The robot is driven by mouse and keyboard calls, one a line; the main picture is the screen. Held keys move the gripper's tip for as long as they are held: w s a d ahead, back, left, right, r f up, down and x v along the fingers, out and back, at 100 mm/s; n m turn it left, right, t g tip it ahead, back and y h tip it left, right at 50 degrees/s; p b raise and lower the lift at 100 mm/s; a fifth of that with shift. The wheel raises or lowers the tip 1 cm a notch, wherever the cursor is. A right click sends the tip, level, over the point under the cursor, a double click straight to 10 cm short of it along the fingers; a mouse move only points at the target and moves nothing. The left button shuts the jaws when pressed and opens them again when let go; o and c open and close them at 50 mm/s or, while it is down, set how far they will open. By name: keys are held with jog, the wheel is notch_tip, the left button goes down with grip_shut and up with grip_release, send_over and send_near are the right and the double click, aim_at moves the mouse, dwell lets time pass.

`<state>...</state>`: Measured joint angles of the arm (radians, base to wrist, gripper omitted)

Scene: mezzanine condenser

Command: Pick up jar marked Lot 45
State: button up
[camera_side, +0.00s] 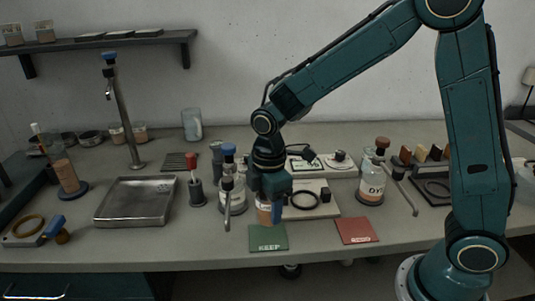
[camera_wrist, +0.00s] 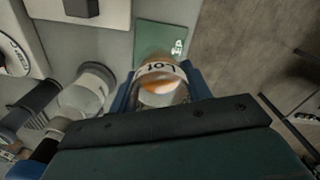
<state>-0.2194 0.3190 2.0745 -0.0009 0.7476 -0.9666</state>
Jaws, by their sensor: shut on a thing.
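My gripper (camera_side: 267,213) points down in the side view, its blue fingers shut on a small jar (camera_side: 263,215) with orange-brown contents. In the wrist view the jar (camera_wrist: 160,72) sits between the two fingers. Its white label reads "Lot"; the number is not visible. The jar is just behind the green KEEP mat (camera_side: 267,244), which also shows in the wrist view (camera_wrist: 153,36). I cannot tell whether the jar touches the table. The gripper body hides part of it.
A blue-topped glass bottle (camera_side: 238,200) stands close left of my gripper. A board with a black ring (camera_side: 325,208) lies to its right. A red mat (camera_side: 356,231) and a DYE jar (camera_side: 371,185) are further right. A metal tray (camera_side: 128,208) is at left.

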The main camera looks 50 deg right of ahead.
notch_tip(320, 180, up, 14)
dwell(1.1)
jog(key=shift+r, duration=0.15)
dwell(0.3)
dwell(0.5)
